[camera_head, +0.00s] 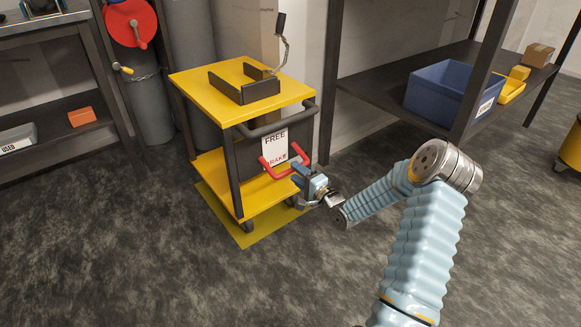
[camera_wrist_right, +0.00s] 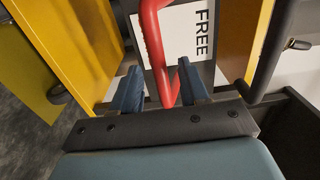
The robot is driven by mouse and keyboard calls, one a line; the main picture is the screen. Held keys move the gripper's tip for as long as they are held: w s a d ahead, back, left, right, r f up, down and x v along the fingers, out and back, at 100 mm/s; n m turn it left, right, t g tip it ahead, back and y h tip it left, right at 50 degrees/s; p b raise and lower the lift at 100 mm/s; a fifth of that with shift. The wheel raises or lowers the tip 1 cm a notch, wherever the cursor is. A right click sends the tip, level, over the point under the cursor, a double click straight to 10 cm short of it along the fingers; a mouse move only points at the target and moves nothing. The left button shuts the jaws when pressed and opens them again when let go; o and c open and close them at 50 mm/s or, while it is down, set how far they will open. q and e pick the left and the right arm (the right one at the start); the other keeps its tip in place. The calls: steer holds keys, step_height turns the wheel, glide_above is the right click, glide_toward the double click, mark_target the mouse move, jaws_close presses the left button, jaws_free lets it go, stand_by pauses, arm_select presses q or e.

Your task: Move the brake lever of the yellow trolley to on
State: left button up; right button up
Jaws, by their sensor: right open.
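The yellow trolley (camera_head: 190,85) stands in the middle of the head view, with a yellow top and a yellow lower shelf. Its red U-shaped brake lever (camera_head: 268,168) is on the near end, in front of a white sign (camera_head: 274,142) reading FREE at the top and a partly hidden red word lower down. My right gripper (camera_head: 298,175) is at the lever. In the right wrist view the red lever (camera_wrist_right: 154,45) passes between the two open dark blue fingers (camera_wrist_right: 160,88). I cannot tell whether they touch it. My left gripper is not in view.
A dark handle bar (camera_head: 278,124) runs across the trolley end above the lever. A shelf with a blue bin (camera_head: 440,90) stands at the right. A bench with an orange box (camera_head: 82,117) is at the left. The grey floor in front is clear.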

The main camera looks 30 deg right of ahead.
steer(key=s+p, duration=0.1)
steer(key=s, duration=0.8)
steer(key=shift+d, duration=0.3)
steer(key=shift+f, duration=0.1)
